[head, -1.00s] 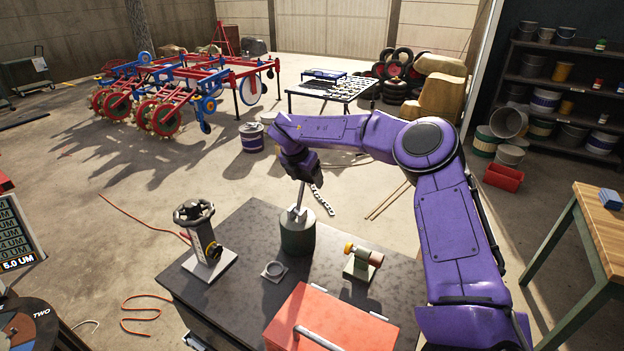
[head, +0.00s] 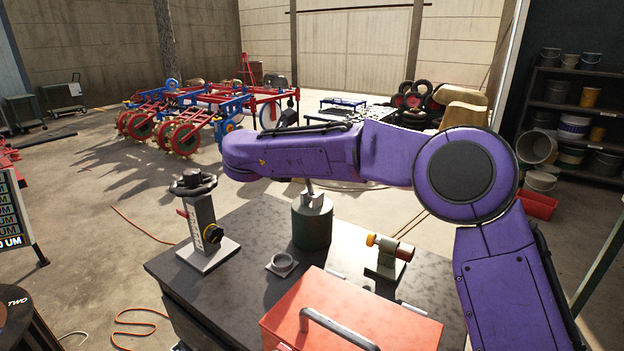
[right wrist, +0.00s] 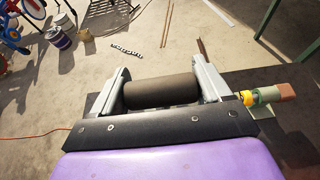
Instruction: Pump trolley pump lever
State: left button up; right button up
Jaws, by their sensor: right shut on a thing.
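The pump is a dark green cylinder (head: 312,228) standing on the black trolley top (head: 240,262). Its pale lever (head: 312,196) rises from the top and passes out of sight behind my purple right arm in the head view. In the right wrist view, my right gripper (right wrist: 163,88) is shut around a dark brown cylindrical grip (right wrist: 160,92), the lever's handle. Its two grey fingers sit at either end of the grip. In the head view my forearm largely hides this gripper. My left gripper is in neither view.
Shelves with buckets (head: 565,120) stand at right. An orange cable (head: 135,325) lies on the floor.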

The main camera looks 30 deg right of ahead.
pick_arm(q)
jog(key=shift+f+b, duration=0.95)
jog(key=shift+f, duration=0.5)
pick_arm(e)
jog(key=shift+s+a+f+t+h, duration=0.2)
jog(key=shift+a+f+t+h, duration=0.1)
jog(key=shift+a+h, duration=0.2)
jog(key=o, duration=1.4)
jog(key=shift+r, duration=0.1)
jog(key=shift+a, duration=0.1)
pick_arm(q)
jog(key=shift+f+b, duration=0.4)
jog(key=shift+b, duration=0.05)
pick_arm(e)
jog(key=v, duration=1)
jog(key=shift+s+a, duration=0.15)
